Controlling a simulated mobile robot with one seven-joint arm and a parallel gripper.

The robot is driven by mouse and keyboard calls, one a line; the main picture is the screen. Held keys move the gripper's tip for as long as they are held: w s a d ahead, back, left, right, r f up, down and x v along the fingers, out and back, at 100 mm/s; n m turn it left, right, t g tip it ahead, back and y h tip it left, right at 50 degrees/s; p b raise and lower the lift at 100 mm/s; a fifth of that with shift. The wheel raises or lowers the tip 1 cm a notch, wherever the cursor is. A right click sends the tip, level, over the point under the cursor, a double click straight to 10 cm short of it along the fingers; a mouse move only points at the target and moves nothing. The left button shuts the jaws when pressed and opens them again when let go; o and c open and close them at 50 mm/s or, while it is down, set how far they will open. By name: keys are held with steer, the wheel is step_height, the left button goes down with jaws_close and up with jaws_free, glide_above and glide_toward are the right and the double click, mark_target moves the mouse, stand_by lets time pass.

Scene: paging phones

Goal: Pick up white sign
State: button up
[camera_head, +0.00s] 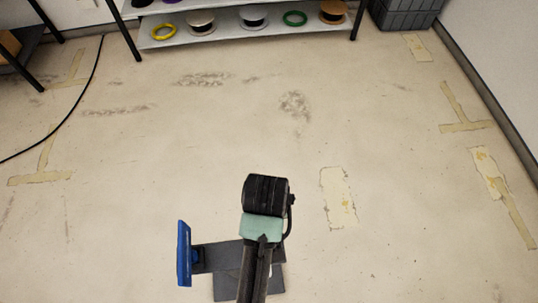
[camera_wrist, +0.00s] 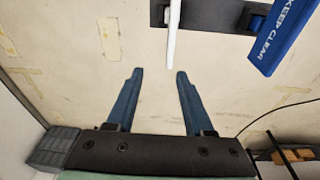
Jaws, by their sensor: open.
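The white sign (camera_wrist: 173,35) shows edge-on in the wrist view as a thin upright strip at the top middle. It crosses a dark grey base (camera_wrist: 213,17). My gripper (camera_wrist: 159,72) is open, with two blue fingers and nothing between them. The strip's lower end appears just beyond the fingertips, closer to the right one; I see no contact. A blue sign (camera_wrist: 280,35) reading "KEEP CLEAR" is to the right of it. In the head view the blue sign (camera_head: 184,253) stands left of my arm, and I cannot make out the white sign there, where my arm covers part of the base.
A shelf (camera_head: 215,33) with several coloured spools stands at the back. A grey crate (camera_head: 404,13) is at the back right by the wall. A black cable (camera_head: 82,92) lies on the left floor. The middle floor is clear, with worn tape patches.

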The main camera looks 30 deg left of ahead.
steer(key=shift+g+h, duration=0.3)
steer(key=shift+g, duration=0.6)
steer(key=s+f+p, duration=0.1)
steer(key=f, duration=0.3)
steer(key=s+f+p, duration=0.1)
steer(key=f, duration=0.3)
steer(key=s+f+p, duration=0.1)
steer(key=f, duration=0.3)
steer(key=shift+s+d+f, duration=0.1)
steer(key=shift+s+d, duration=0.1)
steer(key=shift+f, duration=0.2)
jaws_close()
stand_by(1.2)
